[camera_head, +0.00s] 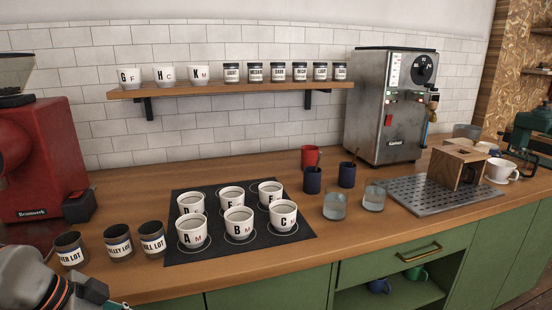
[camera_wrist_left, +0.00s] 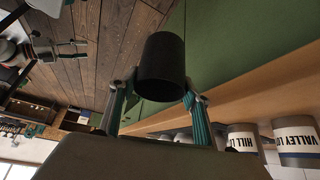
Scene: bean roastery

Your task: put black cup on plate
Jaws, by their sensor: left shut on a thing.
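In the left wrist view a plain black cup (camera_wrist_left: 162,60) sits between the two fingers of my left gripper (camera_wrist_left: 161,90), which is shut on it. The green cabinet front and wood floor show behind it. In the head view part of my left arm (camera_head: 38,280) shows at the lower left corner; the held cup is not visible there. No bare plate is clear to me. A pale saucer (camera_head: 494,181) partly shows under a white cup (camera_head: 501,169) at the far right of the counter.
Three labelled jars (camera_head: 118,243) stand at the front left of the counter. A black mat (camera_head: 290,236) holds several lettered cups. Dark blue cups, a red mug (camera_head: 311,157), glasses, a metal grid tray (camera_head: 413,198) and a steel machine (camera_head: 384,110) stand farther right.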

